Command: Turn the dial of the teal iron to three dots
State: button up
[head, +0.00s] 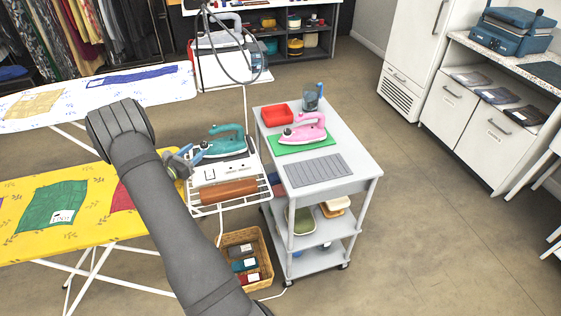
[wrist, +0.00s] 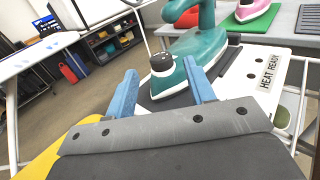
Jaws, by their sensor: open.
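The teal iron (head: 226,144) rests on the white ironing rest at the end of the yellow board; it also shows in the wrist view (wrist: 208,48). Its dark round dial (wrist: 162,62) with a pale cap stands on the near end of the iron. My gripper (wrist: 160,72) is open, with its blue fingers pointing at the iron and the dial visible between and just beyond the fingertips. I cannot tell whether either finger touches it. In the head view my gripper (head: 192,156) is just left of the iron. The dial's dot marks are too small to read.
A pink iron (head: 304,130) on a green mat stands on the grey trolley (head: 328,185) at right. A brown roll (head: 228,191) lies on the rest's front. A "HEAT READY" label (wrist: 269,73) is right of the teal iron. A wicker basket (head: 262,250) stands below.

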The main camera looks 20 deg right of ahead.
jog(key=v, duration=1.3)
jog(key=shift+s+a, duration=0.25)
jog(key=d+m+g, duration=0.1)
jog(key=d+g, duration=0.1)
jog(key=d, duration=0.4)
jog(key=d+g, duration=0.3)
jog(key=d, duration=0.3)
jog(key=d+r+m+g, duration=0.1)
jog(key=d+g, duration=0.1)
jog(key=d, duration=0.4)
jog(key=shift+d+m, duration=0.3)
jog(key=shift+d, duration=0.05)
jog(key=s+d+m+g+y, duration=0.1)
jog(key=s+d+g, duration=0.1)
jog(key=d, duration=0.7)
jog(key=s+d+r+m+g+y, duration=0.1)
jog(key=s+d+g+y, duration=0.1)
jog(key=d, duration=0.7)
jog(key=shift+s+d+r+m+g+y, duration=0.3)
jog(key=shift+s+g, duration=0.5)
jog(key=shift+s, duration=0.5)
jog(key=n+t, duration=0.5)
jog(key=t, duration=0.4)
send_near(203, 144)
jog(key=x, duration=0.7)
jog(key=shift+w+d+f, duration=0.2)
jog(key=shift+w, duration=0.15)
